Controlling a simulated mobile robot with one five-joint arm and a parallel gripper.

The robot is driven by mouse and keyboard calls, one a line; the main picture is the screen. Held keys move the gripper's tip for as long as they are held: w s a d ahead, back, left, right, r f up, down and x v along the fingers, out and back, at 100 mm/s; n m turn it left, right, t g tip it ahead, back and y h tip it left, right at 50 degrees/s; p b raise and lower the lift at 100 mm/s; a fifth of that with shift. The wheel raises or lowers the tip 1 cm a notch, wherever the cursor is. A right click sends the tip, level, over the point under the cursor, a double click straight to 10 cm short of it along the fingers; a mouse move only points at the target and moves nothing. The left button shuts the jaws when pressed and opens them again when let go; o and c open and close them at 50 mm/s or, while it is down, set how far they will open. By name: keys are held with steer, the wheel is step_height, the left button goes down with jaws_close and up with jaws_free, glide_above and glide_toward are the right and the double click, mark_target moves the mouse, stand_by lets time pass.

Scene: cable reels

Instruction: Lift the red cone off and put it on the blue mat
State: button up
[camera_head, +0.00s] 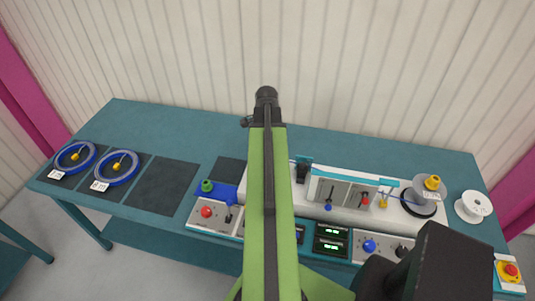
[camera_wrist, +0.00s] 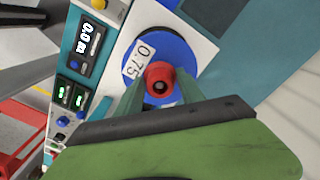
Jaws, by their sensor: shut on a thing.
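In the wrist view a red cone (camera_wrist: 159,70) with a dark hole in its top stands between the two fingers of my gripper (camera_wrist: 160,88), which is shut on it. Directly behind the cone is a round blue reel (camera_wrist: 176,50) with a white "0.75" label. I cannot tell whether the cone still touches the reel. In the head view my green arm hides the cone, that reel and the gripper's fingertips. The blue mat (camera_head: 233,193) lies on the bench left of my arm, partly hidden by it. A green cone (camera_head: 207,186) stands at its left edge.
A grey reel (camera_head: 423,197) with a yellow cone (camera_head: 432,182) and a white spool (camera_head: 473,206) stand at the right. Control panels (camera_head: 368,248) with knobs and levers line the front. Two blue cable coils (camera_head: 115,168) lie at the left, beside an empty dark pad (camera_head: 165,186).

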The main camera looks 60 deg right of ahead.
steer(key=c, duration=0.3)
steer(key=shift+r+p, duration=0.55)
steer(key=shift+c, duration=0.4)
step_height(320, 180, up, 4)
steer(key=p, duration=0.4)
steer(key=shift+r, duration=0.1)
steer(key=s+r+p, duration=0.5)
steer(key=s+p, duration=0.1)
steer(key=s, duration=0.5)
steer(key=shift+s+d+r, duration=0.15)
steer(key=shift+s+r, duration=0.2)
steer(key=o, duration=0.7)
steer(key=shift+c, duration=0.2)
steer(key=c, duration=0.7)
